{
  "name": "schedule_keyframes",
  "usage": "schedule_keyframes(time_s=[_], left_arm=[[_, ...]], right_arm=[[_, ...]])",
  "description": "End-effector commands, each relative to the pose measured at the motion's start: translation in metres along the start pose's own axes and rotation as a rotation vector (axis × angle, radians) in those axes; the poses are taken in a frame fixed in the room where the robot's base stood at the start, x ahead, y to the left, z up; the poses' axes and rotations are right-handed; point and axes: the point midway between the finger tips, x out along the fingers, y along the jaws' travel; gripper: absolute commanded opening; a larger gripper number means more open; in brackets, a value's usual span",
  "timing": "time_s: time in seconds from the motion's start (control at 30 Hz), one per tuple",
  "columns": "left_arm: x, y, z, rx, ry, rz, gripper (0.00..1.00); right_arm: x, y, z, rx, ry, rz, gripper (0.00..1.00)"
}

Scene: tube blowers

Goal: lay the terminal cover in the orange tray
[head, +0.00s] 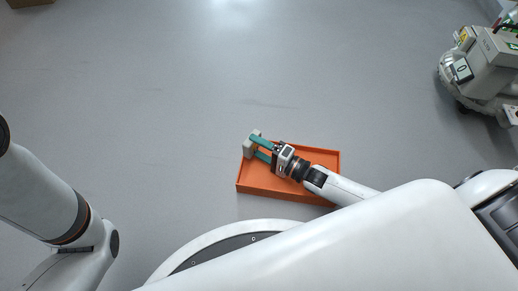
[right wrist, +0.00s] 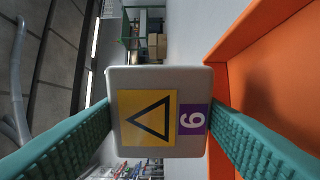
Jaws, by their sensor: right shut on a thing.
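The terminal cover (right wrist: 160,82) is a light grey block with a yellow warning-triangle label and a purple patch bearing a digit, seen in the right wrist view. In the head view the cover (head: 249,148) sits at the tips of my right gripper (head: 257,146), over the left end of the orange tray (head: 328,150). My right gripper's teal fingers are shut on the cover, one on each side; they also show in the right wrist view (right wrist: 160,122). The tray wall (right wrist: 237,32) is close by on the right there. My left gripper is outside the head view.
The tray stands on a wide grey floor (head: 150,100) that is clear on its left and far sides. A grey machine (head: 485,65) stands at the upper right. A brown box (head: 30,3) shows at the top left corner.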

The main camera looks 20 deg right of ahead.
Motion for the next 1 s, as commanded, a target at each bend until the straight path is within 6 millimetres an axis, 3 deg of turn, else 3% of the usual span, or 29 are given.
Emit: schedule_keyframes(time_s=[0.5,0.53,0.63,0.67,1.0], left_arm=[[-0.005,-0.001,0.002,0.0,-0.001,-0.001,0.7],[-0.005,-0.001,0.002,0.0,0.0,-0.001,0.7],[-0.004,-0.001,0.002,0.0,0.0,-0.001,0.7],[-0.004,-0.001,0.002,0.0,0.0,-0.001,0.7],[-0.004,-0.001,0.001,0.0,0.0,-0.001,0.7]], right_arm=[[0.0,-0.011,0.0,0.0,0.0,0.0,0.25],[0.0,-0.011,0.0,0.0,0.0,-0.001,0.63],[0.0,-0.01,0.0,0.0,0.0,0.0,0.79],[0.0,-0.01,0.0,0.0,0.0,0.0,0.83],[0.0,-0.01,0.0,0.0,0.0,0.0,0.83]])
